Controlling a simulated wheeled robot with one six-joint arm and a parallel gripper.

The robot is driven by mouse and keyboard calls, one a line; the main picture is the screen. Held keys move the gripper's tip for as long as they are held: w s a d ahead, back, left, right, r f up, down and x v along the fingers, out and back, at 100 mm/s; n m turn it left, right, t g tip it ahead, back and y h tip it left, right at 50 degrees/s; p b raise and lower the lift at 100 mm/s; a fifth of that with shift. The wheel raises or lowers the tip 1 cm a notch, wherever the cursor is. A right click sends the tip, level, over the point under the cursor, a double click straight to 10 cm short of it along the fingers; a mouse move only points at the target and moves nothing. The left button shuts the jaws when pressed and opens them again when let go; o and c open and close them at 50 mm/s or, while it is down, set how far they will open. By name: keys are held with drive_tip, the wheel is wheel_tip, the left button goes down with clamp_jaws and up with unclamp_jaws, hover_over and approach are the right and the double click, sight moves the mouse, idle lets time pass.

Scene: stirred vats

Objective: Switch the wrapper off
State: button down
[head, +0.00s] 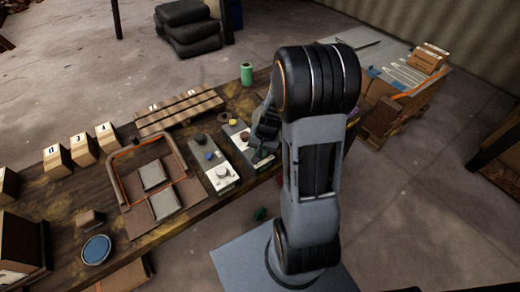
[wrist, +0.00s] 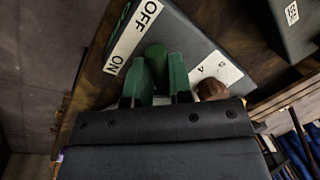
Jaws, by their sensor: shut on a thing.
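In the wrist view a grey control box (wrist: 185,32) carries a white label (wrist: 133,30) reading OFF at its upper end and ON at its lower end. A round green switch handle (wrist: 155,56) stands beside the label, nearer the ON end. My gripper (wrist: 158,78) has its two green fingers on either side of this handle, shut on it. A brown knob (wrist: 212,88) on a white numbered plate is just right of the fingers. In the head view the box (head: 238,135) is partly hidden by my arm and gripper (head: 260,156).
A second control box (head: 212,165) with knobs and a blue button stands just left. An orange-edged tray (head: 125,188), small labelled boxes (head: 83,149), a slatted rack (head: 180,112) and a green cylinder (head: 246,74) are on the table. Open floor lies in front.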

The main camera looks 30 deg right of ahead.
drive_tip(key=shift+m, duration=0.5)
drive_tip(key=c, duration=1)
unclamp_jaws()
drive_tip(key=shift+c, duration=0.2)
wheel_tip(320, 180, up, 14)
drive_tip(key=s+d+p, duration=0.1)
drive_tip(key=d, duration=0.1)
drive_tip(key=shift+s+f, duration=0.2)
drive_tip(key=shift+s, duration=0.15)
drive_tip(key=s+a+r+n+t+h+p, duration=0.1)
drive_tip(key=s+a+r+n+t+p, duration=0.1)
drive_tip(key=s+a+r+n, duration=0.5)
drive_tip(key=s+a, duration=0.1)
drive_tip(key=a, duration=0.2)
drive_tip(key=shift+s+r+n+h, duration=0.2)
drive_tip(key=shift+s+n+h, duration=0.2)
